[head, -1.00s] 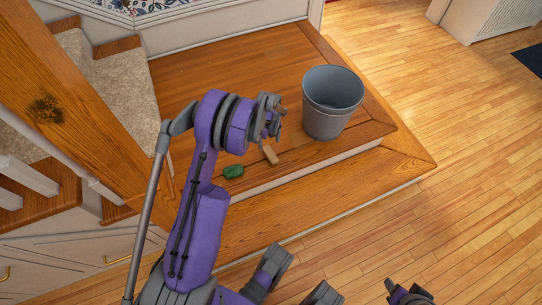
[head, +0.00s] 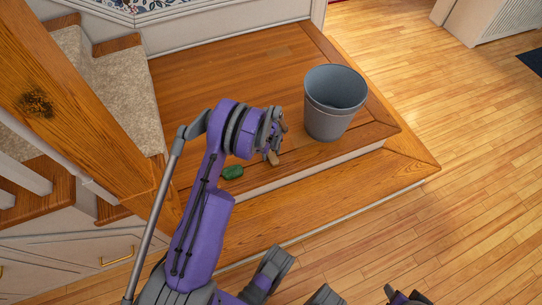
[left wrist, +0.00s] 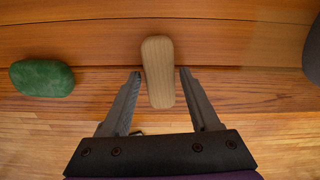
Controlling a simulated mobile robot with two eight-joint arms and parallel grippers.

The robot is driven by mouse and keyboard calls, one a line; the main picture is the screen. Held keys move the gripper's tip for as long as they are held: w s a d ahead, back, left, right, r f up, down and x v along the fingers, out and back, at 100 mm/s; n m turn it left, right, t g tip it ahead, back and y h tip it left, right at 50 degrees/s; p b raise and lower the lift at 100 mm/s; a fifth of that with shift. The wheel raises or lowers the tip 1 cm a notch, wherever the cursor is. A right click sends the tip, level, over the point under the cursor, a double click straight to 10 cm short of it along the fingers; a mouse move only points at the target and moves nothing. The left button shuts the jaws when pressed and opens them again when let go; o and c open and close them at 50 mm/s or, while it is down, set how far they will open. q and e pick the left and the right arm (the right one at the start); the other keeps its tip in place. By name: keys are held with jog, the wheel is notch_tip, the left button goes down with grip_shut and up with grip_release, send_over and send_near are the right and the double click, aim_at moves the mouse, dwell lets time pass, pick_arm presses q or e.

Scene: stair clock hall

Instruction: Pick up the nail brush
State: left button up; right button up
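The nail brush appears to be the light wooden oblong block (left wrist: 158,70) in the left wrist view. It lies on the wooden landing, and its lower end is between the fingers of my left gripper (left wrist: 160,75). The fingers are open, one on each side, with small gaps to the wood. In the head view the block (head: 273,158) shows just under my left gripper (head: 275,140), partly covered by it. No bristles show. At the lower right of the head view a piece of my right arm shows, but its fingers cannot be made out.
A green rounded block (head: 233,172) lies left of the wooden block, and also shows in the left wrist view (left wrist: 42,78). A grey bucket (head: 328,122) stands to the right. The landing (head: 235,75) is bare behind; its step edge (head: 320,175) is in front.

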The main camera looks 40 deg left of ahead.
pick_arm(q)
grip_shut()
notch_tip(320, 180, up, 10)
jog(key=p, duration=0.2)
dwell(0.4)
